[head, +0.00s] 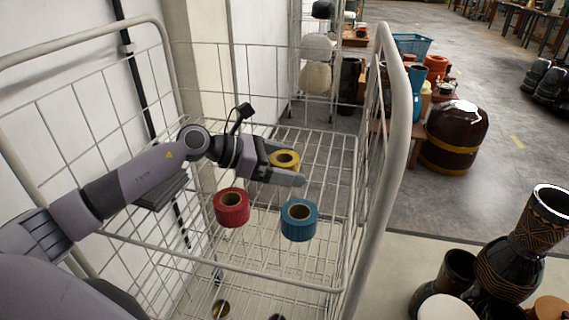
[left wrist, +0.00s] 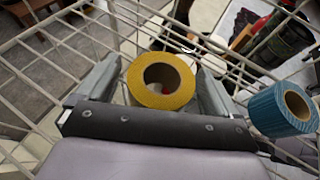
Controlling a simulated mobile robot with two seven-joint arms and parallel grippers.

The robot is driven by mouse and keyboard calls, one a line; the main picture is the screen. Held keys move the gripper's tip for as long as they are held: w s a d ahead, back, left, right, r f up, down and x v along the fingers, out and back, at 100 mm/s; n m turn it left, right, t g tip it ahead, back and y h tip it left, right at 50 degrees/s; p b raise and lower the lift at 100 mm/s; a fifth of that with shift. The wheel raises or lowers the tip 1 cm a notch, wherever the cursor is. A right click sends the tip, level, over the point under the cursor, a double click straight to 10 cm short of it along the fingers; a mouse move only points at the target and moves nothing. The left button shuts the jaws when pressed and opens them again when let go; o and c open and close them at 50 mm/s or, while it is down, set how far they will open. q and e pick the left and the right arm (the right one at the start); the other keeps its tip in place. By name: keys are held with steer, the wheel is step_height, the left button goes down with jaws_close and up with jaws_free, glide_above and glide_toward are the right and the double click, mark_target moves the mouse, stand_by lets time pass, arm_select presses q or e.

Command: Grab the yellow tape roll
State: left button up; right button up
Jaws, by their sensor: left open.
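The yellow tape roll (head: 284,159) sits on the wire shelf of the cage trolley, with its round hole facing up. My left gripper (head: 285,164) is open around it, one finger on each side. In the left wrist view the yellow roll (left wrist: 162,81) lies between the two spread fingers (left wrist: 158,88), with a small gap visible on the right side; contact on the left I cannot tell. My right gripper is not in view.
A red tape roll (head: 231,207) and a blue tape roll (head: 299,219) stand on the same shelf, nearer the front. The blue roll also shows in the left wrist view (left wrist: 284,108). The trolley's side rail (head: 397,130) bounds the shelf on the right. Drums (head: 456,138) stand beyond it.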

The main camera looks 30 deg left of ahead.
arm_select(q)
steer(key=c, duration=1)
steer(key=shift+r, duration=0.1)
steer(key=shift+c, duration=0.2)
